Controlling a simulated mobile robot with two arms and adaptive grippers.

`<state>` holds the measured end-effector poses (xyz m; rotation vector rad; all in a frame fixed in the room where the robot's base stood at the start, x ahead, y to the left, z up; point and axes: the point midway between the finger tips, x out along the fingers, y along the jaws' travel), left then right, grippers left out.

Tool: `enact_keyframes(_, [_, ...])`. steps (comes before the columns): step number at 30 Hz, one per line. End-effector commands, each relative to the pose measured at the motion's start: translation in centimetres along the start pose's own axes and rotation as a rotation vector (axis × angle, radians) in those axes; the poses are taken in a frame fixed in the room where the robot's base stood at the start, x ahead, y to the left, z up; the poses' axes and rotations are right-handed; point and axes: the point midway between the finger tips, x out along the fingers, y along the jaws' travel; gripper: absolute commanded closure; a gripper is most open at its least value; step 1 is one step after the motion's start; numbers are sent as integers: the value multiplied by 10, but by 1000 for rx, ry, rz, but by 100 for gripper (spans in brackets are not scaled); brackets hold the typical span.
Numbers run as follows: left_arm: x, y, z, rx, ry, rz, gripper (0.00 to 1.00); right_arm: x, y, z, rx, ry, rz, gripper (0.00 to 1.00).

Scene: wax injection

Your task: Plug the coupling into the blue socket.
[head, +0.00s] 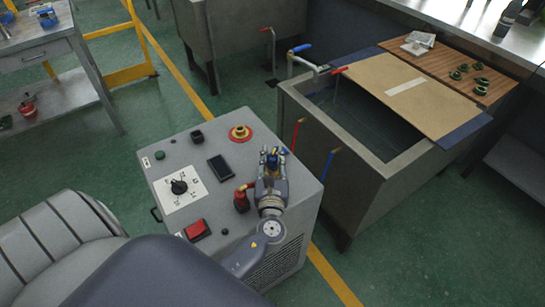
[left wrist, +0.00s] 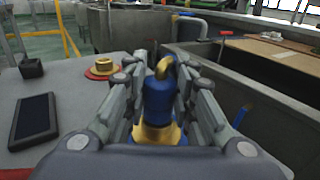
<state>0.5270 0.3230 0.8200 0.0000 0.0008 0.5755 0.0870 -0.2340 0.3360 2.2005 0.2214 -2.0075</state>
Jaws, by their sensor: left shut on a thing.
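My left gripper (head: 271,160) is over the far right part of the grey machine's top. It is shut on the coupling, a blue body with a bent brass end, seen between the fingers in the left wrist view (left wrist: 158,97). Brass also shows below the blue body. A blue edge (head: 284,150) shows just right of the fingers in the head view; it may be the blue socket, mostly hidden by the gripper. I cannot tell whether the coupling touches the socket. My right gripper is not in view.
A grey tank (head: 365,175) stands to the right.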

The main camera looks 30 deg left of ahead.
Motion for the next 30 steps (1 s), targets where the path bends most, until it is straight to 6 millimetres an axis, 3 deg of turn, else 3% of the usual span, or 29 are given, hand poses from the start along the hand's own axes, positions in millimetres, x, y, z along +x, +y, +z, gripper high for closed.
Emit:
enact_keyframes(3, [0,0,-4,0,-1,0,100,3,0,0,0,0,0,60])
enact_keyframes(4, [0,0,-2,0,-1,0,69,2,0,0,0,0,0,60])
enact_keyframes(6, [0,0,-2,0,-1,0,53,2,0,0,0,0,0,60])
enact_keyframes(16, [-1,0,-3,1,1,0,52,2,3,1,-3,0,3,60])
enact_keyframes(20, [-10,0,-4,1,3,-1,52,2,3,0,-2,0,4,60])
enact_keyframes(30, [-78,0,-4,1,4,-2,52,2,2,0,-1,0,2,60])
